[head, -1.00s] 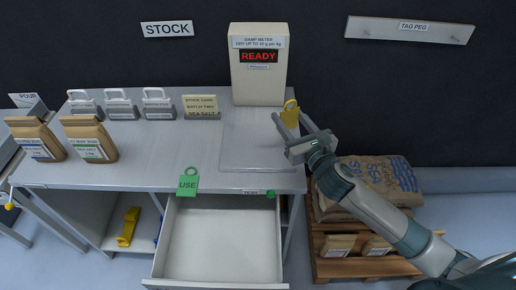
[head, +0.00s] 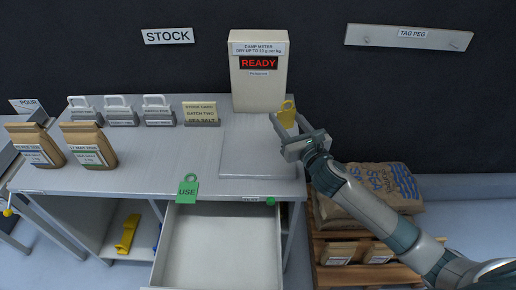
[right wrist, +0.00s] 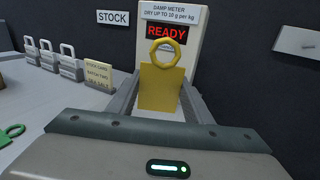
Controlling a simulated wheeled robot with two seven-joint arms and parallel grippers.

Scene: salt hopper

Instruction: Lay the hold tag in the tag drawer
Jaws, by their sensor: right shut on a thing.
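The yellow hold tag (head: 287,115) has a ring at its top and is held upright in my right gripper (head: 291,130). In the right wrist view the tag (right wrist: 161,85) stands between the two fingers, in front of the damp meter. The right gripper is shut on it above the right part of the bench. The tag drawer (head: 215,254) is pulled open below the bench front, and its visible floor is bare. The gripper is above and behind the drawer, to its right. My left gripper is not in view.
The damp meter (head: 259,85) reads READY. Salt bags (head: 90,146), grey locks (head: 118,112) and a stock card (head: 201,113) stand on the bench. A sack pallet (head: 330,248) is at right.

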